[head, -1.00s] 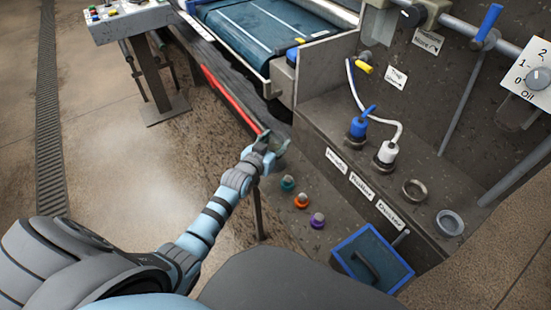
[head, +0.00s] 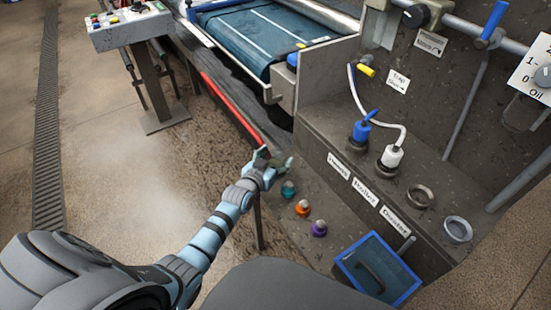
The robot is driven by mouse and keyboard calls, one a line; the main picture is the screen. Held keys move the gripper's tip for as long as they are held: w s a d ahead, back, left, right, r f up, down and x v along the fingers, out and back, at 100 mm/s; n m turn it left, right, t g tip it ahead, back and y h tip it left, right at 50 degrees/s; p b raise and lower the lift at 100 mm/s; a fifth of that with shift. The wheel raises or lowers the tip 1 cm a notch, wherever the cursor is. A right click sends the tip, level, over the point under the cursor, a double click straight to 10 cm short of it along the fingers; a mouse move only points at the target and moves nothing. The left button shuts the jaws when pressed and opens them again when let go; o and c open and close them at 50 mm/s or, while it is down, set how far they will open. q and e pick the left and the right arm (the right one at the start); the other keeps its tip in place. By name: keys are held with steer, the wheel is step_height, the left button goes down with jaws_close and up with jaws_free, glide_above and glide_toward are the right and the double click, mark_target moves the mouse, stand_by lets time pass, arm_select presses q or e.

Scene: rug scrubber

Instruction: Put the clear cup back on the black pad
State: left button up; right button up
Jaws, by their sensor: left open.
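My left gripper (head: 272,163) is open. It is above the near end of the grey ledge, beside the red bar (head: 232,100) and just up and left of a teal-capped bottle. A thin dark green edge shows at its fingers; I cannot tell whether this is part of the gripper. I cannot make out a clear cup or a black pad for certain. A pale grey round cup or ring (head: 458,229) sits at the right end of the labelled shelf, far from my gripper. My right gripper is out of view.
Teal (head: 289,189), orange (head: 302,208) and purple (head: 319,228) bottles stand on the low ledge. Blue (head: 361,130) and white (head: 392,156) hose-capped containers stand on the shelf (head: 317,124). Open floor lies left.

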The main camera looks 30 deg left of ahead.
arm_select(q)
steer(key=shift+r, duration=0.1)
steer(key=shift+s+r+p, duration=0.15)
steer(key=shift+r+p, duration=0.1)
steer(key=shift+p, duration=0.2)
steer(key=p+v, duration=0.6)
steer(key=v, duration=0.5)
steer(key=shift+s, duration=0.35)
